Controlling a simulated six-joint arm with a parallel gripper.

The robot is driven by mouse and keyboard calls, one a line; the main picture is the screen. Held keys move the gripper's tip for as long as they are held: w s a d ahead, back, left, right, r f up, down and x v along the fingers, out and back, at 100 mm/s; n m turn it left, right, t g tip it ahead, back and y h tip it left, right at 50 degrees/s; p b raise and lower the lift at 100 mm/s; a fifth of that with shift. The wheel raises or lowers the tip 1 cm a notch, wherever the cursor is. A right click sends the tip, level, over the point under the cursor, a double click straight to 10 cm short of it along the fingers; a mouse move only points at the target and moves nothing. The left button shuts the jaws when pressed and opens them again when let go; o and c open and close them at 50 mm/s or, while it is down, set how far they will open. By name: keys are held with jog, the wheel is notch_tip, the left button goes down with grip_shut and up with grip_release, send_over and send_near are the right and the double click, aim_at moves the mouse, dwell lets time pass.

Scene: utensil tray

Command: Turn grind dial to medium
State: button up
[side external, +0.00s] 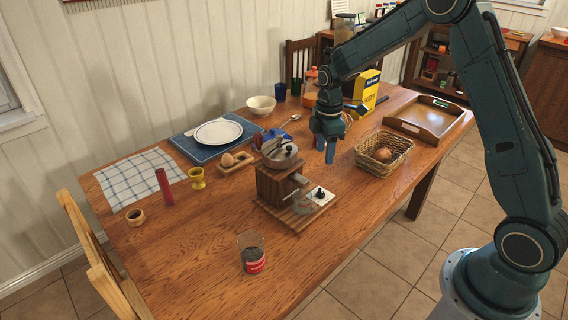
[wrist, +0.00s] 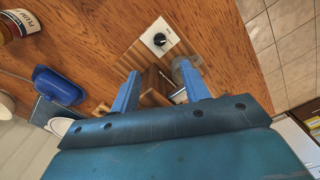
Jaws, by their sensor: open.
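The wooden coffee grinder (side external: 281,184) stands on the table near its front edge, with a metal bowl and crank on top. Its grind dial (side external: 319,193) is a black knob on a white plate on the grinder's base, beside a glass cup (side external: 303,203). In the wrist view the dial (wrist: 160,40) lies beyond my fingertips, with a white pointer mark on it; the plate's lettering is too small to read. My gripper (side external: 328,154) is open and empty, pointing down above and behind the dial. In the wrist view its blue fingers (wrist: 160,85) are apart, with the grinder partly hidden between and behind them.
A wicker basket (side external: 383,147) with a round brown item sits to the right of the grinder. An egg holder (side external: 236,163), blue placemat with plate (side external: 218,132) and yellow box (side external: 366,90) are farther back.

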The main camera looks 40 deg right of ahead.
aim_at(321, 193)
jog(key=shift+s+d, duration=0.1)
jog(key=shift+d, duration=0.05)
jog(key=shift+f, duration=0.1)
notch_tip(321, 193, down, 14)
jog(key=shift+r, duration=0.15)
dwell(0.7)
jog(key=c, duration=1)
